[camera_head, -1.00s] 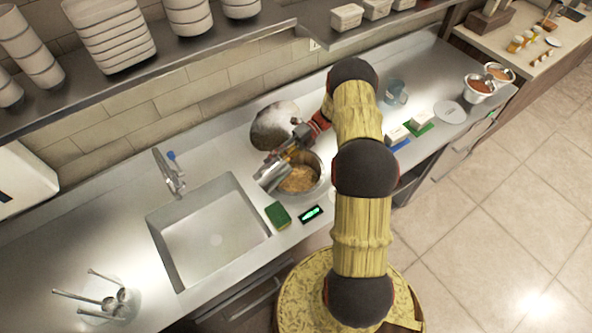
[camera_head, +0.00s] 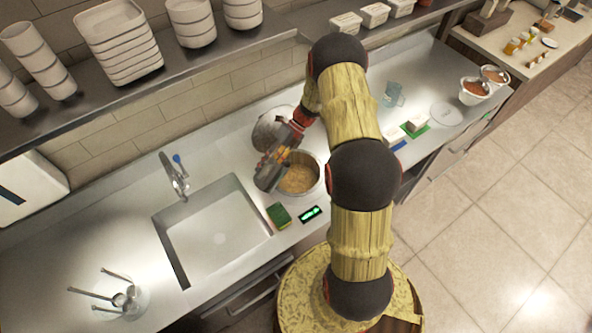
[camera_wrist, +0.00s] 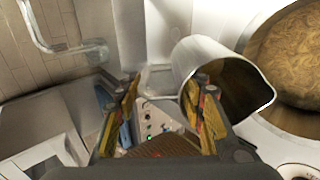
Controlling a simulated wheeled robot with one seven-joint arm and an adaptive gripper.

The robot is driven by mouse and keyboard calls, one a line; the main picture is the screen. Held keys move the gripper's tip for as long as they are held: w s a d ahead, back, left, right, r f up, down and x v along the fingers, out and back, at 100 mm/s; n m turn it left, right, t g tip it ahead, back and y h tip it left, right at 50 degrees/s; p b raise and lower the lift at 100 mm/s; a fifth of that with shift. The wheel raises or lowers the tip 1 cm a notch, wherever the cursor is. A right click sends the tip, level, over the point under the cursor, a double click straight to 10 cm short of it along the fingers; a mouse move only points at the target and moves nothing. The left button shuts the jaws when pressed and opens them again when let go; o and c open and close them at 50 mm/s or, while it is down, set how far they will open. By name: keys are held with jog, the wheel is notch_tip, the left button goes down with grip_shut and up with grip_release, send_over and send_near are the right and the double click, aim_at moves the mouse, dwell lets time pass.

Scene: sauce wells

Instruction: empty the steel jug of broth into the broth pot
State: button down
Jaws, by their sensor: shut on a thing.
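The steel jug (camera_head: 268,173) is at the left edge of the broth pot (camera_head: 315,186), tilted. My gripper (camera_head: 287,152) is shut on the jug, but the exact grip is hard to see. In the wrist view the jug (camera_wrist: 196,58) lies by the right finger of my gripper (camera_wrist: 162,108), with its mouth facing the pot (camera_wrist: 250,62). Its visible inside is brownish and dark; I cannot tell how much broth is in it. I see no clear stream. Brown broth (camera_head: 297,178) shows in the pot.
A round steel piece (camera_head: 268,128) stands behind the pot. The sink (camera_head: 215,235) and tap (camera_head: 173,178) are to the left. A green sponge (camera_head: 279,215) and a small lit display (camera_head: 311,215) lie in front. A clear blue cup (camera_head: 393,93) stands farther right.

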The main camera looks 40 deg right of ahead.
aim_at(255, 177)
jog(key=shift+a+r+h+p, duration=0.1)
jog(key=shift+a+h+p, duration=0.3)
jog(key=shift+a+h, duration=0.5)
jog(key=a+h+p, duration=0.2)
jog(key=p, duration=0.1)
jog(key=shift+a+f+h+p, duration=0.8)
jog(key=shift+a+f+p, duration=0.05)
jog(key=shift+f, duration=0.2)
jog(key=shift+a+f+h+p, duration=0.65)
jog(key=shift+h+p, duration=0.25)
jog(key=shift+p, duration=0.3)
jog(key=shift+a+f+h+p, duration=0.55)
jog(key=shift+h+p, duration=0.35)
jog(key=shift+p, duration=0.3)
jog(key=shift+a+f, duration=0.15)
jog(key=shift+f, duration=0.1)
